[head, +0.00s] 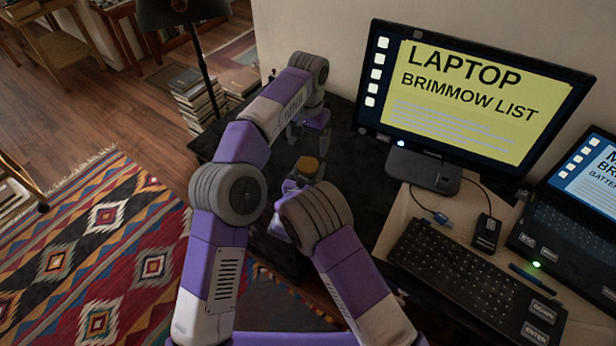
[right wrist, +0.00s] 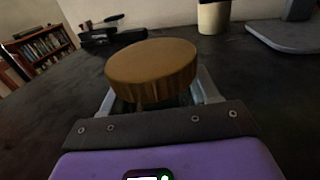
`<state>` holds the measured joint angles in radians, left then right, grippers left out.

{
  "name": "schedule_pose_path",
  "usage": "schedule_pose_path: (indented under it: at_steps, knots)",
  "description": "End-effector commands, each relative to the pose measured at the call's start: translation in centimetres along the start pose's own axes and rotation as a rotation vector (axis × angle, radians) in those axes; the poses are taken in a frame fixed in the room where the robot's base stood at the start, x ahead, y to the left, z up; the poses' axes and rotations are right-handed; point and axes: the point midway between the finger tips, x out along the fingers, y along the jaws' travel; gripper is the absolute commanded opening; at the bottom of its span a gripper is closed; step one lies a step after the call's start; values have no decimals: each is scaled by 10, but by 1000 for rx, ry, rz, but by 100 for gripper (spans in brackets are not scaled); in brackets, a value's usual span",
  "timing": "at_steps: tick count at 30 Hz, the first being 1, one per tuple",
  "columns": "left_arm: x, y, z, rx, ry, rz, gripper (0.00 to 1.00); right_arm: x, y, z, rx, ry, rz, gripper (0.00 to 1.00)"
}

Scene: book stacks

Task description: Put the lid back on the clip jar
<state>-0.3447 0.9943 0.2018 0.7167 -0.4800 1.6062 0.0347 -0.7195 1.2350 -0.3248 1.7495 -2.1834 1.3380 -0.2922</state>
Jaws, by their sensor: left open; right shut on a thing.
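The lid (head: 308,165), round and brown with a ribbed edge, is in my right gripper (head: 304,178) over the dark desk. In the right wrist view the lid (right wrist: 152,68) sits level between the two fingers of my right gripper (right wrist: 160,98), which is shut on it. What lies under the lid is mostly hidden. My left gripper (head: 310,128) is open, just beyond the lid toward the wall. I cannot make out the clip jar for certain. A cream cylinder (right wrist: 213,16), cut by the top edge, stands behind the lid.
A monitor (head: 470,95) on a grey stand (head: 435,174) is to the right. A keyboard (head: 460,275), a small black box (head: 486,232) and a laptop (head: 580,225) lie nearby. A dark item (right wrist: 108,32) lies at the back left. Bare dark desk (right wrist: 270,95) surrounds the lid.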

Motion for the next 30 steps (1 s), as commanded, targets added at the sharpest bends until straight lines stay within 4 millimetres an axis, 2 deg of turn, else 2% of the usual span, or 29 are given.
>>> schedule_pose_path:
  at_steps: [18, 24, 30]
  knots:
    - [0, 0, 0, -1106, 0, 0, 85, 0, 0, 0, 0, 0, 1, 0]
    - [0, 0, 0, -1328, 0, 0, 85, 0, 0, 0, 0, 0, 1, 0]
    - [0, 0, 0, -1401, 0, 0, 85, 0, 0, 0, 0, 0, 1, 0]
